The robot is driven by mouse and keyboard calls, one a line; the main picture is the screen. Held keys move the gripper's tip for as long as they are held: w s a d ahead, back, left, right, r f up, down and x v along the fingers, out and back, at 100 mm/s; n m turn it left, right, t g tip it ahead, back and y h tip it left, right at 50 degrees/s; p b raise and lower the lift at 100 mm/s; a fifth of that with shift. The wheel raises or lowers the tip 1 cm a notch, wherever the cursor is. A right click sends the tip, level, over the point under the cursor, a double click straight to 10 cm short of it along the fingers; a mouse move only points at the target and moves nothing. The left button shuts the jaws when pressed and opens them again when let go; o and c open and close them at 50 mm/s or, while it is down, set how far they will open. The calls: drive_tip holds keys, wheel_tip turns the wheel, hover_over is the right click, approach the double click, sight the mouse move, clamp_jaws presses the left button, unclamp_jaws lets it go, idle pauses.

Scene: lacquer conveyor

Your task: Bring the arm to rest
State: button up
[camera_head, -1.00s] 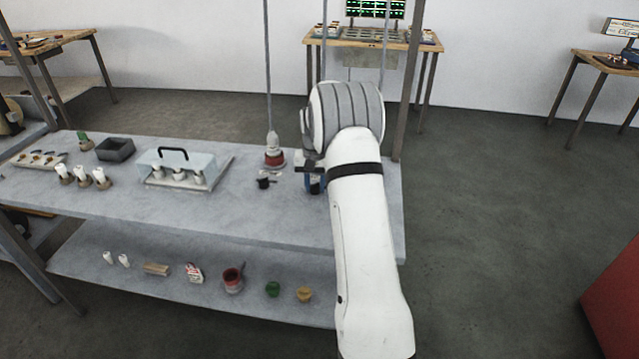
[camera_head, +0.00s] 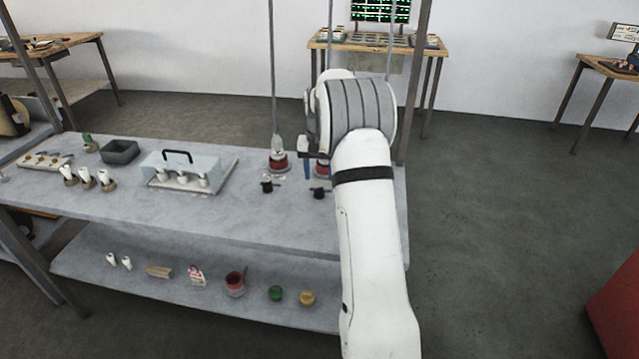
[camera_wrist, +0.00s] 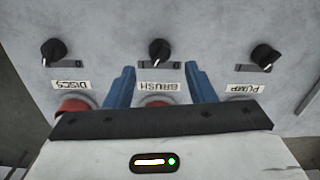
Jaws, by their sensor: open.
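My gripper shows in the wrist view (camera_wrist: 157,88) as two blue fingers standing apart, open with nothing between them. Beyond the fingers is a grey panel with black knobs above labels reading DISCS, BRUSH (camera_wrist: 158,86) and PUMP. The BRUSH knob (camera_wrist: 158,52) lies ahead of the gap between the fingers, apart from them. In the head view my gripper (camera_head: 306,168) is partly hidden by my white arm and hangs over the right part of the grey bench (camera_head: 240,215). A black knob (camera_head: 319,192) shows just below it.
A clear cover with a black handle (camera_head: 178,158) stands mid-bench over white pieces. A dark tray (camera_head: 119,151) and several white pieces on brown bases lie left. Thin rods rise from red-based fittings (camera_head: 278,160). Pots (camera_head: 235,284) stand on the lower shelf.

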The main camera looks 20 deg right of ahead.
drive_tip(key=shift+r, duration=1)
